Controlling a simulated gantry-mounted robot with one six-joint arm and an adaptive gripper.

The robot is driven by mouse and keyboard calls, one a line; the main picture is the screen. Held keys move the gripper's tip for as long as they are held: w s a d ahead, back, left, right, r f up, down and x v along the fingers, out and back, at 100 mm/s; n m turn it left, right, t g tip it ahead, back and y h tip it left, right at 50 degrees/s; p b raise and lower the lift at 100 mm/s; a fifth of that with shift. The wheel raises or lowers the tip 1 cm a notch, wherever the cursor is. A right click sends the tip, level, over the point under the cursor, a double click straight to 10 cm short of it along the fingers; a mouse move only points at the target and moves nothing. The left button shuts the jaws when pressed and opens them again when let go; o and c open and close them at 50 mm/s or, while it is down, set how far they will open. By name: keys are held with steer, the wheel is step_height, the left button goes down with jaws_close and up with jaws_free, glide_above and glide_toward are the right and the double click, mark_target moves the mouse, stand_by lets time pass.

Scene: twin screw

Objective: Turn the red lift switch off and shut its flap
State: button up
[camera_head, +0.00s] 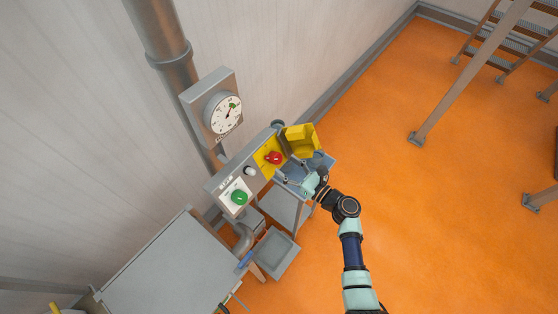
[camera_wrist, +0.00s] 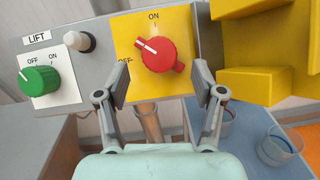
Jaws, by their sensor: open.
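The red switch (camera_head: 274,158) sits on a yellow plate (camera_wrist: 135,25) marked OFF and ON. In the wrist view, the red knob's (camera_wrist: 163,53) white line points to the upper left, between the two marks. The yellow flap (camera_head: 303,140) stands open to the right of the switch; its blocky inside (camera_wrist: 255,85) shows in the wrist view. My gripper (camera_wrist: 160,86) is open and empty, its fingertips left and right of the knob's lower part. I cannot tell whether either touches it. The left fingertip is close to the OFF mark.
A green knob (camera_wrist: 39,80) on a white plate and a pale button (camera_wrist: 79,42) sit left on the same panel. A dial gauge (camera_head: 223,113) hangs above. A cart with a blue top (camera_wrist: 250,130) and a clear cup (camera_wrist: 277,148) stands below. Orange floor lies open to the right.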

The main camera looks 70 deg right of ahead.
mark_target(279, 161)
steer(key=x, duration=0.3)
steer(key=shift+w, duration=0.2)
steer(key=shift+c, duration=0.2)
steer(key=c, duration=1.1)
steer(key=shift+f, duration=0.1)
